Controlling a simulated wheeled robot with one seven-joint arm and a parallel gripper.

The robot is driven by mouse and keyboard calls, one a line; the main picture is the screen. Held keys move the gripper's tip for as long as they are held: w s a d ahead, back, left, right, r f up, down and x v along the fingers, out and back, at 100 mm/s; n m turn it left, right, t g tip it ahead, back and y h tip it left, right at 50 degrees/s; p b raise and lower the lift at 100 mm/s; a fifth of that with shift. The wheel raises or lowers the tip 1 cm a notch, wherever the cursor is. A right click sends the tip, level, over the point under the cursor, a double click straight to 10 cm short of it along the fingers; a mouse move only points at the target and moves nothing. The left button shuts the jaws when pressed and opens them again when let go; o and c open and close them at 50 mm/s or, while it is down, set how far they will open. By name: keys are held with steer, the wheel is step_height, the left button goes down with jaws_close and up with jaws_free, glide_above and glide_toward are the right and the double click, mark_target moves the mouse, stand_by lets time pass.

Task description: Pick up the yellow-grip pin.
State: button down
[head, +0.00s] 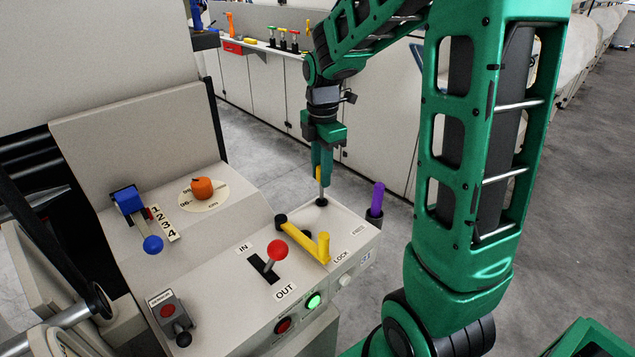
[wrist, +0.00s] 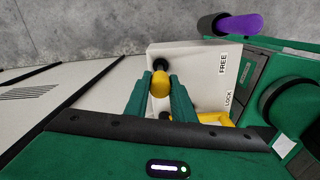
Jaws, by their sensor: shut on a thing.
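The yellow-grip pin (head: 319,176) stands upright at the far right corner of the control panel (head: 351,213). Its grey shank runs down to a black socket ring; I cannot tell how deep it sits. My gripper (head: 322,168) points straight down over it, with its green fingers closed around the yellow grip. In the wrist view the rounded yellow grip (wrist: 160,84) is between the two fingertips of my gripper (wrist: 160,92). A black ring shows just beyond the grip.
A yellow lever (head: 308,244) lies near the pin, by the FREE and LOCK labels. A purple-grip piece (head: 376,198) stands in a black holder at the panel's right edge. A red-knob lever (head: 276,250) stands in the IN/OUT slot.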

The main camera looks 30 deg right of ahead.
steer(key=s+a+r, duration=0.5)
steer(key=a+r, duration=0.2)
steer(key=a, duration=0.3)
steer(key=shift+a+r, duration=0.25)
step_height(320, 180, up, 8)
stand_by(1.6)
